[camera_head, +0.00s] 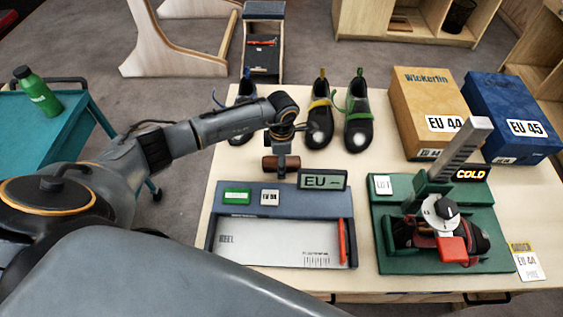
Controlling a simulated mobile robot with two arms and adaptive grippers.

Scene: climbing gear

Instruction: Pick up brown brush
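A brown, rounded, bar-like thing (282,164), which looks like the brown brush, is at the back edge of the blue measuring device. My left gripper (281,155) points down right over it, and the two meet in the picture. The fingertips are too small and hidden to tell whether they are around the brush or only above it. I cannot tell whether the brush rests on something or hangs. My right gripper is not in view.
The blue measuring device (228,248) carries an EU display (322,180) and a red pen (342,240). Dark shoes (359,130) stand behind. To the right are a green fixture (390,255) clamping a shoe, and yellow (425,90) and blue (512,100) boxes. A teal cart (60,130) stands left.

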